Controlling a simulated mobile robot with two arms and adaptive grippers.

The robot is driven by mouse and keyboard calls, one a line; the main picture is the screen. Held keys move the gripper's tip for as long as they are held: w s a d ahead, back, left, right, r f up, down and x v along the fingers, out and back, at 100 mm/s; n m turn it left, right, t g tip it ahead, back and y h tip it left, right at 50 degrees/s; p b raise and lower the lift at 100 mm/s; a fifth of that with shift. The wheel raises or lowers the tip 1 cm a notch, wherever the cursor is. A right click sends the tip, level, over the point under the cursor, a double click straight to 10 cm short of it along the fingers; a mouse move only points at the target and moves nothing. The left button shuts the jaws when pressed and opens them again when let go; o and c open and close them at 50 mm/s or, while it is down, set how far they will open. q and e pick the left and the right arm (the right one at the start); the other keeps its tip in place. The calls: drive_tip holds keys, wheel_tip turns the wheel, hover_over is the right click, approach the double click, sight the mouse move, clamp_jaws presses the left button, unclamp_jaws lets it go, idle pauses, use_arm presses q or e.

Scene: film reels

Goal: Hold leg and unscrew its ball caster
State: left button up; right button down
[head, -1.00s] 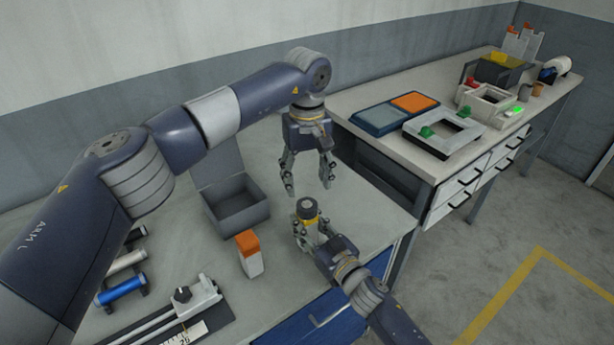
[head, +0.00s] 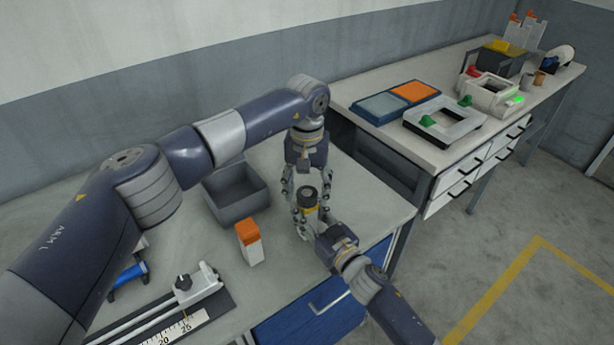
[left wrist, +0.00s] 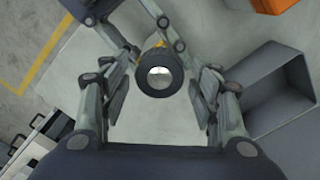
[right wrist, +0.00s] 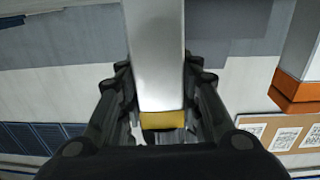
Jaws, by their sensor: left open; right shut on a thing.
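The leg (right wrist: 155,55) is a pale grey bar with a yellow band in the right wrist view. My right gripper (head: 311,224) is shut on it and holds it upright near the table's right edge. The ball caster (left wrist: 159,75), a dark ring around a shiny ball, tops the leg. It also shows in the head view (head: 308,194). My left gripper (head: 306,188) points down from above, open, with one finger on each side of the caster. In the left wrist view a gap shows between the caster and both fingers.
A grey open box (head: 238,207) stands left of the grippers, with an orange-topped white box (head: 249,246) in front of it. A clamp with a ruler (head: 190,300) is front left. A side counter (head: 370,140) is behind right.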

use_arm(q)
drive_tip(key=shift+f, duration=0.5)
drive_tip(key=shift+c, duration=0.6)
